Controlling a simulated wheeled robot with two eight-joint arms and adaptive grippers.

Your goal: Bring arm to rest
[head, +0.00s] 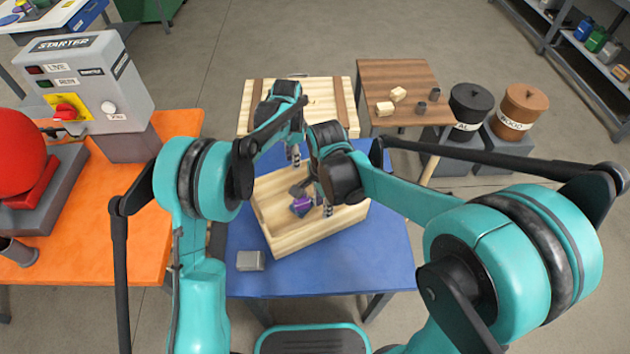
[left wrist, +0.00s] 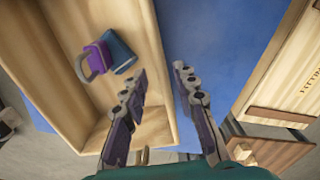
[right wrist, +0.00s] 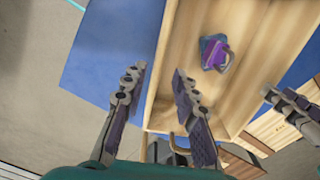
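My left gripper (head: 294,156) is over the far part of an open wooden box (head: 325,231). Its two fingers are apart and empty in the left wrist view (left wrist: 161,82). My right gripper (head: 326,206) is lower, over the right part of the box; its fingers are apart and empty in the right wrist view (right wrist: 158,80). A purple padlock (left wrist: 99,56) with a grey shackle lies in the box against a dark blue block (left wrist: 119,50). Neither gripper touches them. My right wrist partly hides the box in the head view.
The box stands on a blue table (head: 375,265) with a grey block (head: 250,261) at its front left. A wooden crate (head: 257,92) and brown table (head: 400,75) are behind. Two labelled bins (head: 470,105) stand right; a starter box (head: 85,80) on an orange table stands left.

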